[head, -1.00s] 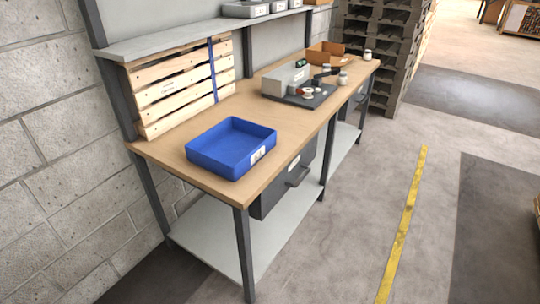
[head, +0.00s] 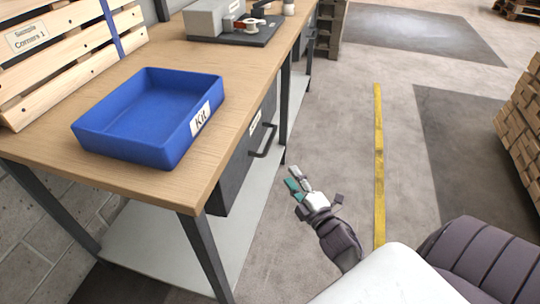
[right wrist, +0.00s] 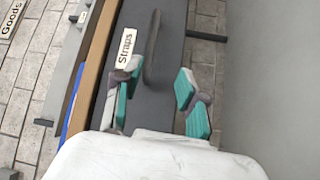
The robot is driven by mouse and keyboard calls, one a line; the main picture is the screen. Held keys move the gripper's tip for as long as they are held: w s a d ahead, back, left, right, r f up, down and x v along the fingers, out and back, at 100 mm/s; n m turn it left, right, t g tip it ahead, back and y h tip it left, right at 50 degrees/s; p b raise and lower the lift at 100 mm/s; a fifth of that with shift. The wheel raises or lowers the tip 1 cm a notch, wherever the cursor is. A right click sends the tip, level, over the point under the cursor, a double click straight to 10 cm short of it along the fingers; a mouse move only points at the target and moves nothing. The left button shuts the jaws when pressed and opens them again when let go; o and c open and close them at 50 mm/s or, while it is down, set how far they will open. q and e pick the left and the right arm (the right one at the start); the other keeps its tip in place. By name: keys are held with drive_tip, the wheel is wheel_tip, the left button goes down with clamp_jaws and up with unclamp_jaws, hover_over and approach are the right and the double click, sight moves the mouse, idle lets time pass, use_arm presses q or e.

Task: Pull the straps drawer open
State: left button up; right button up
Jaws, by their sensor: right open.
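The straps drawer (head: 243,155) is a dark grey drawer under the wooden bench top, with a dark bar handle (head: 265,141) on its front. It looks closed. In the right wrist view a label reading "Straps" (right wrist: 127,48) sits beside the handle (right wrist: 152,48). My right gripper (head: 294,183) is open and empty, in front of the drawer and a little apart from the handle in the head view. In the right wrist view its teal-padded fingers (right wrist: 155,87) are spread to either side of the handle's line. My left gripper is not in view.
A blue tray labelled "Kit" (head: 190,132) stands on the bench top (head: 235,85) above the drawer. A bench leg (head: 205,255) and a lower shelf (head: 155,250) are below. The floor right of the bench is clear, with a yellow line (head: 379,165).

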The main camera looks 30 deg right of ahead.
sight(270, 139)
drive_tip(key=w+r, duration=0.1)
drive_tip(key=w, duration=0.3)
drive_tip(key=w+d+r+b, duration=0.1)
drive_tip(key=w, duration=0.4)
drive_tip(key=w+r, duration=0.1)
drive_tip(key=w, duration=0.4)
drive_tip(key=shift+d, duration=0.15)
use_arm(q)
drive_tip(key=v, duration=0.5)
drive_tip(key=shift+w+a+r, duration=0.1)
use_arm(e)
clamp_jaws()
